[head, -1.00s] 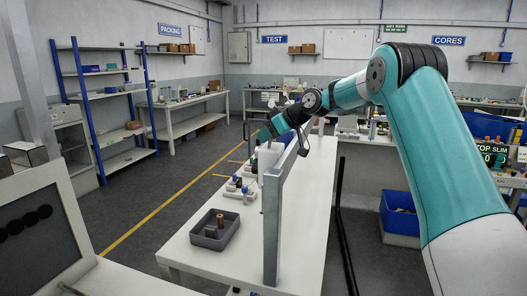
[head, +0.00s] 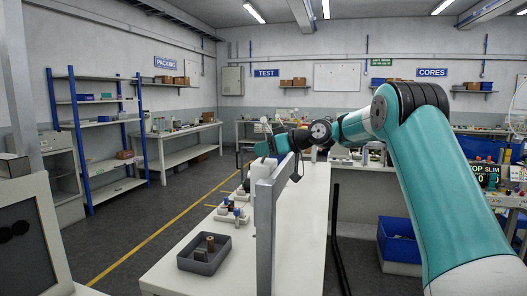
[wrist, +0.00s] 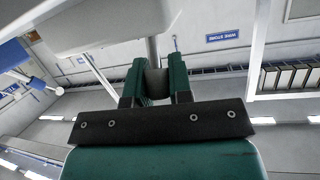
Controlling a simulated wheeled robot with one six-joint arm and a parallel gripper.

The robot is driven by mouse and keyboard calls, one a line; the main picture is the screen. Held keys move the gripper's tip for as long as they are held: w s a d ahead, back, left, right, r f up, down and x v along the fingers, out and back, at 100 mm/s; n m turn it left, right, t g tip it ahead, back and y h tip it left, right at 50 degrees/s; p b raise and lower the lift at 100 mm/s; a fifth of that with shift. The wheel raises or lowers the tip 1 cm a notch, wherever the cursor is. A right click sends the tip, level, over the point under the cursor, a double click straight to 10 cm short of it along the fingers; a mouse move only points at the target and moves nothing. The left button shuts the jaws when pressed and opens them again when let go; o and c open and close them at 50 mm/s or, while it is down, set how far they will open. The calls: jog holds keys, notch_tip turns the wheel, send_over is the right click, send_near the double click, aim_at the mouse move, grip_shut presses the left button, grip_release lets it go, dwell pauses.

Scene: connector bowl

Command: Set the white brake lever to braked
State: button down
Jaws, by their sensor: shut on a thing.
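In the wrist view, my gripper (wrist: 153,88) has its two green fingers closed around a pale grey-white stem (wrist: 153,48), which looks like the white brake lever. The stem runs up toward a large white body (wrist: 95,22) at the top of the view. In the head view, my gripper (head: 270,147) is at the far end of my arm, just above a white housing (head: 262,170) on the long bench. The grey post partly hides this housing. The lever's own setting is too small and too hidden to tell.
A grey upright post (head: 265,240) stands on the white bench (head: 308,215) in front of the housing. A grey tray (head: 190,262) with small cylinders lies nearer me. Small blue-topped fittings (head: 236,212) stand beyond it. The floor left of the bench is clear.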

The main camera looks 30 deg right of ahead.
jog(key=c, duration=1)
grip_release()
jog(key=shift+d, duration=0.1)
jog(key=shift+c, duration=0.2)
jog(key=b+v, duration=0.4)
jog(key=v, duration=1.3)
jog(key=shift+s+d+r, duration=0.1)
jog(key=shift+s, duration=0.05)
